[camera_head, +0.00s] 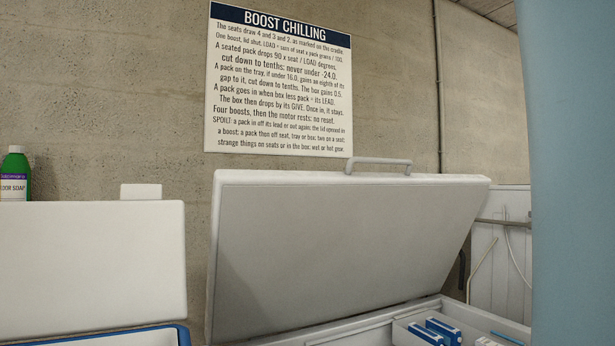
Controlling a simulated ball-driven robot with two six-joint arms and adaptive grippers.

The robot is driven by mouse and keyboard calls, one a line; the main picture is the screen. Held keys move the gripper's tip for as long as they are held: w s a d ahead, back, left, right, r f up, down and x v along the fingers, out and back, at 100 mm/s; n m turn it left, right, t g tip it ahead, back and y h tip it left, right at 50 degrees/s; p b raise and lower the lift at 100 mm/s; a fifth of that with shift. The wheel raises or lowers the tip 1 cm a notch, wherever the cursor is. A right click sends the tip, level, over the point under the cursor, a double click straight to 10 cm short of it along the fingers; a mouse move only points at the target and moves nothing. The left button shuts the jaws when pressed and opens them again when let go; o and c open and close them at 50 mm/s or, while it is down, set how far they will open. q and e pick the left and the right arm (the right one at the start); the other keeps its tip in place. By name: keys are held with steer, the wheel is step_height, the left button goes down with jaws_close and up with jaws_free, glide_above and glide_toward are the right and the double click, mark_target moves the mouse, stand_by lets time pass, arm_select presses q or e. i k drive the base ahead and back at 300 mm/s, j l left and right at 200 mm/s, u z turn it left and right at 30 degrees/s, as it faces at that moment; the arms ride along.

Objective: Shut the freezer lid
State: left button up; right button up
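The freezer lid (340,255) is a large pale grey-white panel. It stands raised and tilted in the middle of the head view, so the freezer is open. A grey bar handle (380,162) sits on its upper edge. The freezer body's rim (375,321) shows below the lid at the bottom right. Inside it are blue-and-white packs (436,331) in a white compartment. The rest of the freezer is cut off by the bottom edge of the view. Neither of my grippers is in view.
A second white upright panel (90,265) stands at the left, with a blue-edged rim (182,335) below it. A green soap bottle (16,175) is behind it. A printed sign (280,80) hangs on the block wall. The far right of the view is blocked.

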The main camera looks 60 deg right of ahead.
mark_target(288, 250)
steer(key=z, duration=2.35)
